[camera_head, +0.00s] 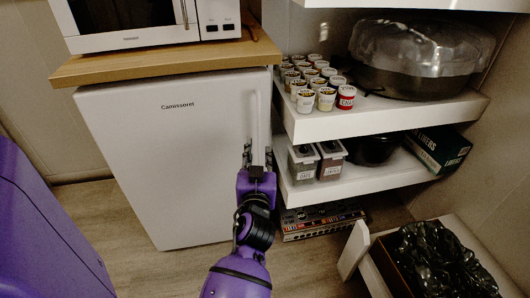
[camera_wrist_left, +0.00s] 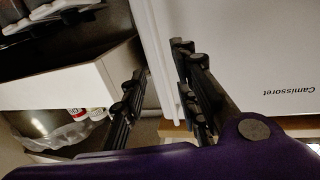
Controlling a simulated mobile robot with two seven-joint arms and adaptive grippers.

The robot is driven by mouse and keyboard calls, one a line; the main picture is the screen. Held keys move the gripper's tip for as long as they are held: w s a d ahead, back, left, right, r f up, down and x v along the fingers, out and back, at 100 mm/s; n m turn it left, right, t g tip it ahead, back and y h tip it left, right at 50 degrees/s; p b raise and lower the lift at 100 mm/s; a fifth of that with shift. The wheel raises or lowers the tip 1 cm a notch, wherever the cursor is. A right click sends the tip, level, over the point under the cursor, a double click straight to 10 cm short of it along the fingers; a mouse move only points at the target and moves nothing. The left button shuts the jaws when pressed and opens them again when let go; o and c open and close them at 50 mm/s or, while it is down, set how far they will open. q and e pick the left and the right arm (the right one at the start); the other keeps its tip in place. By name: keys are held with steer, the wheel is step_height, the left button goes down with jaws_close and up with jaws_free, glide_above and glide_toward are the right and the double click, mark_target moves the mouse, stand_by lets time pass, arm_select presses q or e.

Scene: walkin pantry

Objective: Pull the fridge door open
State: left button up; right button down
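The white fridge (camera_head: 170,150) stands under a wooden counter, and its door looks shut. A vertical white handle (camera_head: 259,115) runs along the right edge of the door. My left gripper (camera_head: 258,158) is at the handle's lower part, one finger to each side of it. In the left wrist view the fingers of this gripper (camera_wrist_left: 158,95) are spread, with a pale strip of the handle (camera_wrist_left: 162,60) between them and a gap beside the left finger. Contact with the handle cannot be made out. My right gripper is in neither view.
White shelves (camera_head: 390,115) stand close on the right, with several cups, bins and a large covered pan. A microwave (camera_head: 140,20) sits on the wooden counter (camera_head: 165,62). A black bag in a box (camera_head: 435,262) is at the lower right. Floor (camera_head: 150,268) is free before the fridge.

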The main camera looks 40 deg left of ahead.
mark_target(259, 137)
arm_select(q)
steer(key=shift+n, duration=0.3)
steer(key=b+x, duration=0.1)
steer(key=x, duration=0.7)
steer(key=shift+w+a+r, duration=0.15)
steer(key=shift+w+a, duration=0.05)
steer(key=shift+w, duration=0.05)
jaws_close()
